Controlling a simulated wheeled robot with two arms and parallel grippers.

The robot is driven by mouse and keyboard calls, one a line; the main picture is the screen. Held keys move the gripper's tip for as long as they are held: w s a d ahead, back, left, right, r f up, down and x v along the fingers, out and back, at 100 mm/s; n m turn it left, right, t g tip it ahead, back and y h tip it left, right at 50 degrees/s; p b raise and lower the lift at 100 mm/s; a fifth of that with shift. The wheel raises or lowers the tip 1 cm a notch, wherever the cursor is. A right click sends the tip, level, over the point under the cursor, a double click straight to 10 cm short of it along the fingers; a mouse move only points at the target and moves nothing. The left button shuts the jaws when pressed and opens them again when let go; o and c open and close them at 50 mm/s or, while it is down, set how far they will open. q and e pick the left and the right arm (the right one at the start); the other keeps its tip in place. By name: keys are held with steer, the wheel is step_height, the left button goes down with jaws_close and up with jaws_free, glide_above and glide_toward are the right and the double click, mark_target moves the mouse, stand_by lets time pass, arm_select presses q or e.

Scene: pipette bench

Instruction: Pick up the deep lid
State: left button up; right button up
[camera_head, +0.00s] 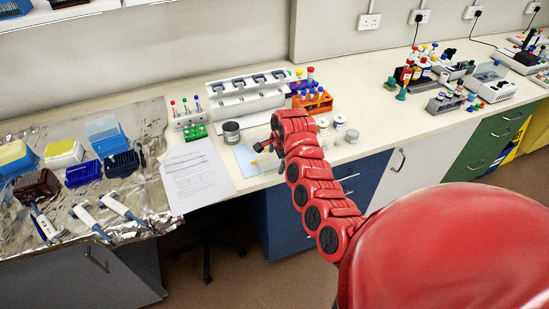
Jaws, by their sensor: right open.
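My right gripper (258,148) is at the end of the red arm, over the bench near its front edge. It is small here and looks empty and open. A dark grey round pot or lid (231,133) stands on the bench just left of and beyond the gripper, apart from it. Small white-topped jars (323,126) stand right of the arm, partly near its red links. I cannot tell for sure which of these round pieces is the deep lid. A pale blue sheet (246,160) lies under the gripper. My left gripper is not in view.
A white pipette stand (245,100) and an orange tube rack (313,103) stand behind. A green rack (195,132) and paper sheets (197,175) lie left. Foil (150,125) with tip boxes and pipettes covers the far left. The bench right of the jars is fairly clear.

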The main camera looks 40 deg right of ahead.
steer(key=shift+f, duration=0.15)
steer(key=c, duration=1.2)
steer(key=shift+o, duration=0.2)
